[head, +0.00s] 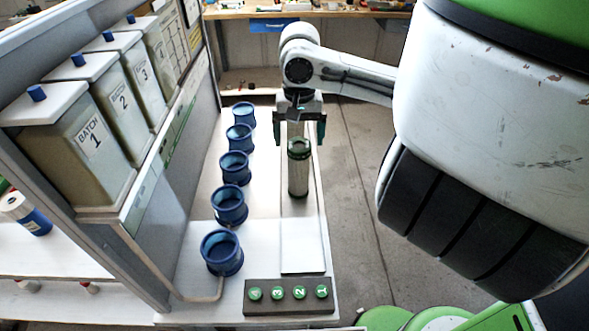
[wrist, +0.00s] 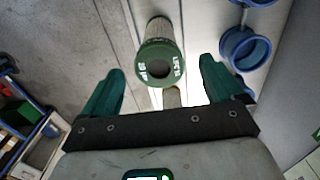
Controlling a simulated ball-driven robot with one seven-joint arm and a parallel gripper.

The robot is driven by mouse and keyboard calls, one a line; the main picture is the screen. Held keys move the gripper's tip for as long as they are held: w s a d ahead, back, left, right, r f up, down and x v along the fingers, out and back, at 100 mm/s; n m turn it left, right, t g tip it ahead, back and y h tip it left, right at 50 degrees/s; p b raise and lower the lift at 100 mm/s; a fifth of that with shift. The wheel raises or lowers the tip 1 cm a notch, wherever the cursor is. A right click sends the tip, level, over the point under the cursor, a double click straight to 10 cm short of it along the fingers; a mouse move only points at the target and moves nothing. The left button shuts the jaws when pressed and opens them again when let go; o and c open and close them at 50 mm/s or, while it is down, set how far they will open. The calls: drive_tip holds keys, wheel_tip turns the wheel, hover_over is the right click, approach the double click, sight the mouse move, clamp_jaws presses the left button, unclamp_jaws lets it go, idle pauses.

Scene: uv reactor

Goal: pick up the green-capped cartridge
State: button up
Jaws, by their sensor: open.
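The green-capped cartridge (head: 298,172) stands upright on the white bench, a pale grey cylinder with a dark green cap. In the wrist view the cartridge (wrist: 160,52) shows cap first, with white lettering and a dark round hole in its cap. My gripper (head: 300,140) hangs above it in the head view, fingers pointing down. In the wrist view my gripper (wrist: 162,82) is open, with a green finger on each side. The cap lies roughly between and beyond the fingertips, and neither finger visibly touches it.
Several blue ring holders (head: 221,252) stand in a row left of the cartridge. A dark panel with green numbered buttons (head: 288,294) lies at the bench's front. Batch containers (head: 88,142) stand on the left. A bare white plate (head: 302,246) lies in front of the cartridge.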

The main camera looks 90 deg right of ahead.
sight(299, 170)
drive_tip(key=shift+d+f+p, duration=0.15)
drive_tip(key=shift+f+p, duration=0.25)
drive_tip(key=shift+f, duration=3.2)
drive_tip(key=shift+s, duration=0.1)
drive_tip(key=c, duration=1.2)
